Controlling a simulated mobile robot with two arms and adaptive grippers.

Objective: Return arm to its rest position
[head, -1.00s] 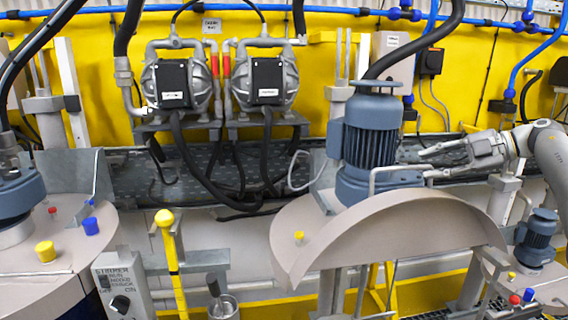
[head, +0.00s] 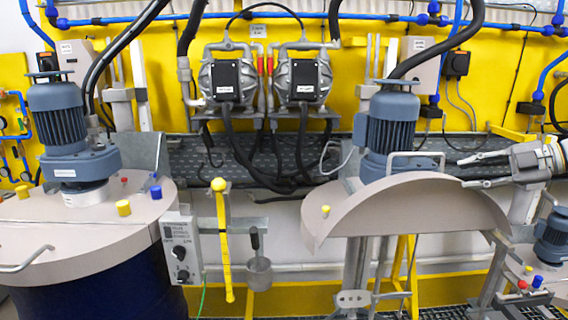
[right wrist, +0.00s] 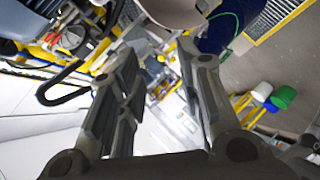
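My right gripper (head: 464,172) is at the right of the head view, its fingers spread apart with nothing between them. Its two open fingers also show in the right wrist view (right wrist: 160,75). It is just right of the lifted agitator, whose blue-grey motor (head: 391,122) stands over a beige half lid (head: 420,205) with a grey metal handle (head: 415,157). The fingertips point toward the handle and look apart from it; the exact gap cannot be told. My left gripper is not in view.
Another agitator motor (head: 57,113) stands on a closed drum lid (head: 75,225) at left. A control box (head: 180,248), a yellow-knobbed lever (head: 221,240) and a metal cup (head: 258,274) are between the drums. Two pumps (head: 229,80) hang on the yellow wall. A smaller motor (head: 553,235) is at lower right.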

